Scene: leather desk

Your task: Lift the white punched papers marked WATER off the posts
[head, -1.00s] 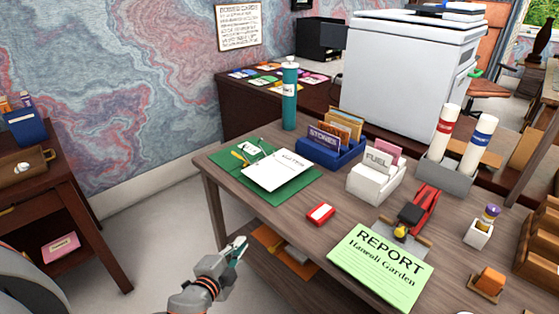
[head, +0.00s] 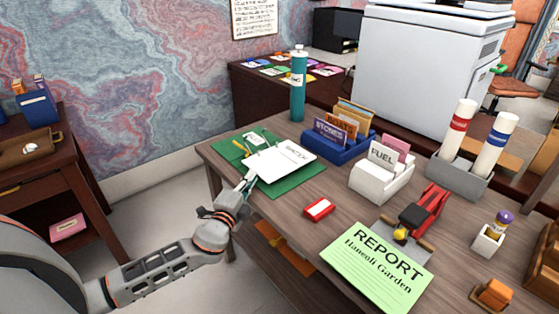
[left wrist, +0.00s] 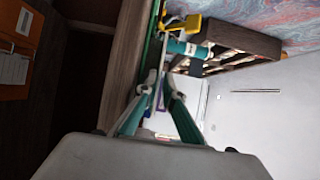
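The white punched papers (head: 285,158) lie over a green folder (head: 292,188) at the desk's back left; their small printed word is hard to read. Posts are hard to make out at this size. My left gripper (head: 248,180) is at the papers' near left edge. In the left wrist view, its two teal fingers (left wrist: 157,88) point at the sheets' thin edge, one on each side, with a small gap between the tips. It looks open, and contact with the papers is unclear. My right gripper is not in view.
A blue file box (head: 338,148), a white FUEL box (head: 382,182) and a teal bottle (head: 298,88) stand near the folder. A red block (head: 319,209) and the green REPORT sheet (head: 378,266) lie to the right. Bare desk shows between them.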

